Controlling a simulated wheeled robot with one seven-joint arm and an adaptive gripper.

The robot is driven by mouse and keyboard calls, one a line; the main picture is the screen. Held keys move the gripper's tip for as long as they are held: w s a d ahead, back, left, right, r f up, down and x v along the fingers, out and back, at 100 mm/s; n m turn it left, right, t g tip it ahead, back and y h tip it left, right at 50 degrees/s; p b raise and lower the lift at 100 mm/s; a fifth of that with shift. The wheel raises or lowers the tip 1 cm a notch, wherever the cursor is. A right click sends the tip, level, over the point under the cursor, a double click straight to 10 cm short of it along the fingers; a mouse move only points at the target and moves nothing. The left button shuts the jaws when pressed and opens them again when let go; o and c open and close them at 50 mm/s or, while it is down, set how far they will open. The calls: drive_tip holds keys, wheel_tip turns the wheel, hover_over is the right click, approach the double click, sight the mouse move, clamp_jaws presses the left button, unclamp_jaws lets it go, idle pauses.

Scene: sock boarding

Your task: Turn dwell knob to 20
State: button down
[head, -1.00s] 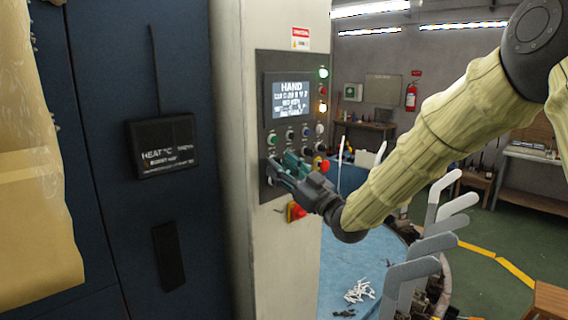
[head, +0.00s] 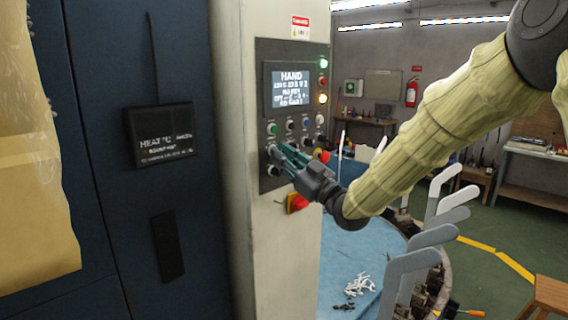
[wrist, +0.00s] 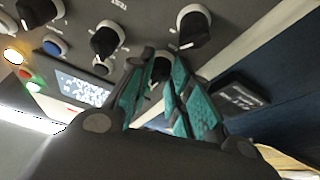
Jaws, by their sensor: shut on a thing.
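The control panel (head: 262,100) stands on a pale column, with black knobs with white marks below its screen. My gripper (head: 279,153), with teal finger pads, reaches the panel's lower left from the right. In the wrist view, my gripper (wrist: 160,82) has its fingers on both sides of a knob (wrist: 160,68) and is shut on it. The fingers hide part of this knob, and its label and pointer setting cannot be read. Other knobs show close by, one beside it (wrist: 195,27) and one to the left (wrist: 107,40). One knob (head: 272,171) lies below my fingers in the head view.
The lit screen (head: 291,88) reads HAND at its top; its smaller lines are illegible. A red emergency knob (head: 297,203) is below my gripper. Push buttons, including a green one (head: 272,128), sit just above. Grey sock boards (head: 420,240) stand at right.

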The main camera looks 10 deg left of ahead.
drive_tip(key=n+g+b, duration=0.1)
drive_tip(key=n+b, duration=0.2)
drive_tip(key=b, duration=0.1)
drive_tip(key=n+g+y+b, duration=0.1)
drive_tip(key=n+g+b, duration=0.1)
drive_tip(key=n+b, duration=0.1)
drive_tip(key=shift+w+d+b, duration=0.1)
drive_tip(key=shift+b, duration=0.35)
drive_tip(key=shift+r, duration=0.15)
drive_tip(key=c, duration=1.3)
unclamp_jaws()
drive_tip(key=v, duration=1.2)
drive_tip(key=shift+d, duration=0.1)
